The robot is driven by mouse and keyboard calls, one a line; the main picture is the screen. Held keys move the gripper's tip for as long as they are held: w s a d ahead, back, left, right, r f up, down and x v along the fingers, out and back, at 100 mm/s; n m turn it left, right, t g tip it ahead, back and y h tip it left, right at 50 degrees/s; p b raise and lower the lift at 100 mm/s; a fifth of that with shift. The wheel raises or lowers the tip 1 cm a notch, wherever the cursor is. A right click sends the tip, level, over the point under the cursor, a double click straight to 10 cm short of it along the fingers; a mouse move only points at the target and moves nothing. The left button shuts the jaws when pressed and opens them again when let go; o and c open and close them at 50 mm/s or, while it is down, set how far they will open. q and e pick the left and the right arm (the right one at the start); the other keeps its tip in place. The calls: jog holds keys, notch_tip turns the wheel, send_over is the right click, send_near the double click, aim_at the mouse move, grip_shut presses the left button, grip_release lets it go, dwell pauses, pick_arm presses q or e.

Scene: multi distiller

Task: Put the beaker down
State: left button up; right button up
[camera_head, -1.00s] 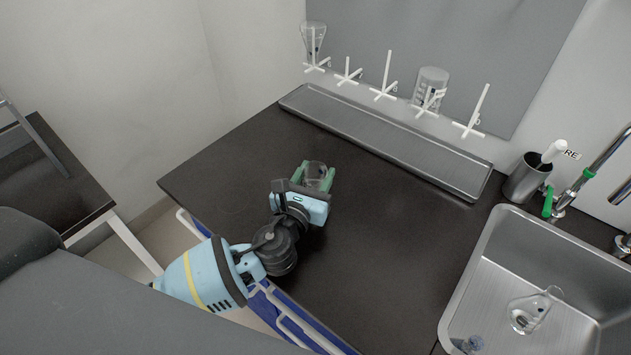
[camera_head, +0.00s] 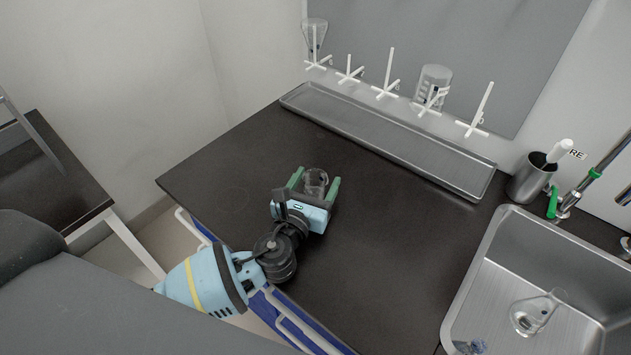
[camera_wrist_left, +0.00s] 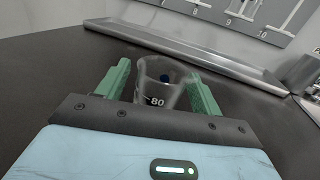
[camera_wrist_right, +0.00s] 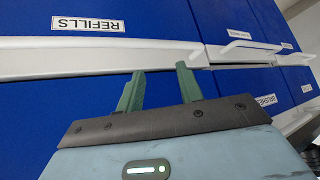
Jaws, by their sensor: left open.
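A small clear glass beaker (camera_head: 315,181) stands upright on the black worktop (camera_head: 385,215) in the head view. My left gripper (camera_head: 315,183) is open around it, with one green finger on each side. In the left wrist view the beaker (camera_wrist_left: 158,85) shows an "80" mark between the green fingers, and a gap shows between it and the left finger. The gap to the right finger is small; I cannot tell if they touch. My right gripper (camera_wrist_right: 160,90) shows only in its own wrist view, with its green fingers apart and nothing between them, facing blue drawer fronts.
A long grey metal tray (camera_head: 385,138) lies along the back, below white pegs holding a flask (camera_head: 313,38) and a larger beaker (camera_head: 433,85). A steel sink (camera_head: 490,270) with a flask (camera_head: 535,312) is at right. A steel holder (camera_head: 530,178) stands behind it. The worktop's middle is clear.

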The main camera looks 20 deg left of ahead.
pick_arm(q)
jog(key=s, duration=1.2)
jog(key=shift+a+r, duration=0.15)
jog(key=shift+a, duration=0.15)
